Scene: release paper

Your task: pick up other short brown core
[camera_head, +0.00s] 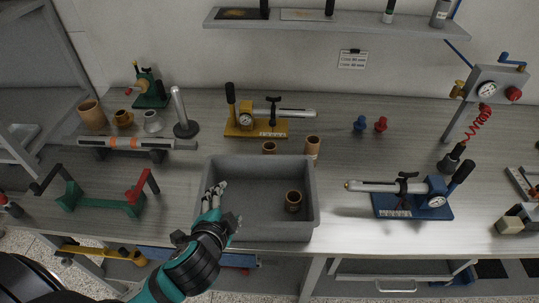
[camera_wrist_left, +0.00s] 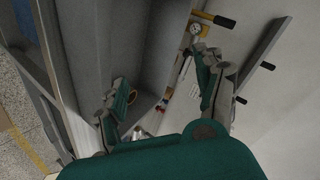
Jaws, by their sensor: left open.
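One short brown core (camera_head: 293,201) stands inside the grey tray (camera_head: 312,190), toward its right side. Another short brown core (camera_head: 269,148) stands on the table just behind the tray, partly hidden by the tray's back wall. A taller brown core (camera_head: 312,147) stands to its right. My left gripper (camera_head: 228,203) is at the left part of the tray, left of the core inside, apart from all the cores. It is open and empty in the left wrist view (camera_wrist_left: 165,82), where no core shows clearly between the fingers. My right gripper is not in view.
A yellow gauge device (camera_head: 262,128) stands behind the tray, and a blue gauge device (camera_head: 415,208) to its right. A green stand with red and black arms (camera_head: 100,206) is at the left. Blue (camera_head: 360,124) and red (camera_head: 381,124) knobs stand farther back. Table right of the tray is partly clear.

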